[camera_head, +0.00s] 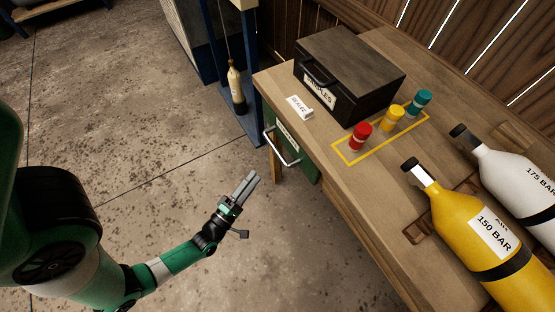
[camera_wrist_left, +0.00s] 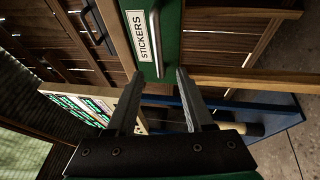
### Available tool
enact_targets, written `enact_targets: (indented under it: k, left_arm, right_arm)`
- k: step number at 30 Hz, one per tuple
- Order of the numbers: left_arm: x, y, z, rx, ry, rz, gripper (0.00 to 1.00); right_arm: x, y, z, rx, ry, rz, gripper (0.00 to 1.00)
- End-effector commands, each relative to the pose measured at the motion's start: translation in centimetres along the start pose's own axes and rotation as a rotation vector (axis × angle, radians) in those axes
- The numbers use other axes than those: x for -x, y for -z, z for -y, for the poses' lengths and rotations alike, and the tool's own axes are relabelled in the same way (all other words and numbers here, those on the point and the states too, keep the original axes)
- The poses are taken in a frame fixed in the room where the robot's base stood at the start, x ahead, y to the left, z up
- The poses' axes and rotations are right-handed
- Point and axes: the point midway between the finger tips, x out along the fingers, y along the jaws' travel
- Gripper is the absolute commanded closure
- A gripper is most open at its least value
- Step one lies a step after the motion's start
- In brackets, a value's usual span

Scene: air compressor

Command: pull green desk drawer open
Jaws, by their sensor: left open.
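The green desk drawer (camera_head: 308,170) is under the front edge of the wooden desk and looks shut. It has a white label and a pale metal bar handle (camera_head: 276,150). In the left wrist view, the green drawer front (camera_wrist_left: 172,62) carries a label reading STICKERS, and its handle (camera_wrist_left: 155,42) runs toward the gap between my fingers. My left gripper (camera_head: 249,182) is open and empty, in front of the handle and apart from it in the head view. In the left wrist view, its fingertips (camera_wrist_left: 159,74) lie either side of the handle's lower end. My right gripper is not in view.
On the desk (camera_head: 335,190) are a black box (camera_head: 350,70), a small white label stand (camera_head: 299,107), and red (camera_head: 360,137), yellow (camera_head: 391,117) and teal (camera_head: 419,103) caps. Yellow (camera_head: 480,235) and white (camera_head: 515,180) cylinders lie at right.

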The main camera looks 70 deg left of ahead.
Motion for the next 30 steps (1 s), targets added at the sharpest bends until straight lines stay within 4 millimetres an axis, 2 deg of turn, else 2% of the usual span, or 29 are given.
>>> enact_targets:
  k: [8,11,21,25,30]
  left_arm:
    - [-1.1,0.0,-0.1,0.002,-0.009,-0.003,0.48]
    - [-2.8,0.1,-0.1,0.001,-0.011,-0.004,0.48]
    - [-10.0,0.1,-0.1,0.000,-0.010,-0.002,0.48]
    - [-11.4,0.0,-0.1,0.001,-0.008,-0.002,0.48]
    - [-11.9,0.0,-0.2,0.001,-0.006,-0.001,0.48]
  right_arm:
    - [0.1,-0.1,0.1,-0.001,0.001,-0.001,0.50]
    - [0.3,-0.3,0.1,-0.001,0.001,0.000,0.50]
    - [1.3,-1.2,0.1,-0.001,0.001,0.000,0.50]
    - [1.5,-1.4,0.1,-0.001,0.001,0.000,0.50]
    - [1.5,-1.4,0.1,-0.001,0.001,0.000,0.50]
